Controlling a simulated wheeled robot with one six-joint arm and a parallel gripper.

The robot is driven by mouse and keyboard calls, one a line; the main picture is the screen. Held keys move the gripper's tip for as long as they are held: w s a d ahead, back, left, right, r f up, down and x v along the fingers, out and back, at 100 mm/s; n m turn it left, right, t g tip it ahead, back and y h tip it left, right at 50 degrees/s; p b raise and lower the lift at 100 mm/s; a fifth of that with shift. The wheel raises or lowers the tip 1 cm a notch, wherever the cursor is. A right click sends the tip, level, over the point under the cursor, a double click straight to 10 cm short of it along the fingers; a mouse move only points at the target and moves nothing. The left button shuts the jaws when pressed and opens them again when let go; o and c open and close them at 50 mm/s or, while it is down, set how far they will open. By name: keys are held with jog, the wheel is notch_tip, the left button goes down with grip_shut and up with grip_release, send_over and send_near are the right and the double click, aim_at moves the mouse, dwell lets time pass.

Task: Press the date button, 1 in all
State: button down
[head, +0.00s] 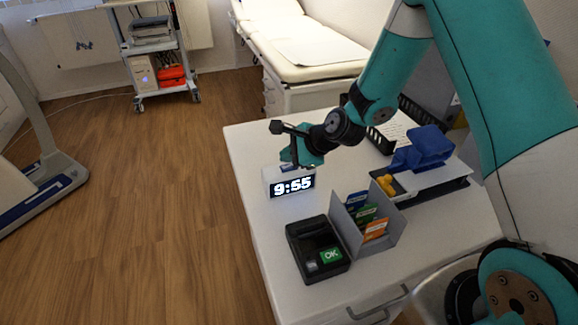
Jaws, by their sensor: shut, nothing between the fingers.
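A small white clock (268,178) with a black display reading 9:55 (293,186) stands upright on the white cabinet top, near its left edge. My gripper (291,163) is shut and empty, pointing down just over the top of the clock. It hides part of the clock's top. I cannot tell whether the fingertips touch it. The date button cannot be made out; a small dark patch on the clock's top shows beside the fingers.
On the white cabinet top (245,140) stand a black device with a green OK screen (331,256), a grey card holder (391,235) with coloured cards, a black tray (440,188) and a blue object (429,146). The top left of the clock is clear.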

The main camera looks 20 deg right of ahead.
aim_at(289, 168)
jog(key=shift+f, duration=0.1)
dwell(0.7)
jog(key=shift+f, duration=0.3)
jog(key=shift+f+b, duration=0.35)
jog(key=shift+f, duration=0.05)
dwell(0.6)
jog(key=shift+r, duration=0.15)
jog(key=shift+r+p, duration=0.65)
jog(key=shift+p, duration=0.15)
jog(key=shift+r, duration=0.15)
notch_tip(289, 168, up, 5)
jog(key=p, duration=0.4)
jog(key=shift+p, duration=0.3)
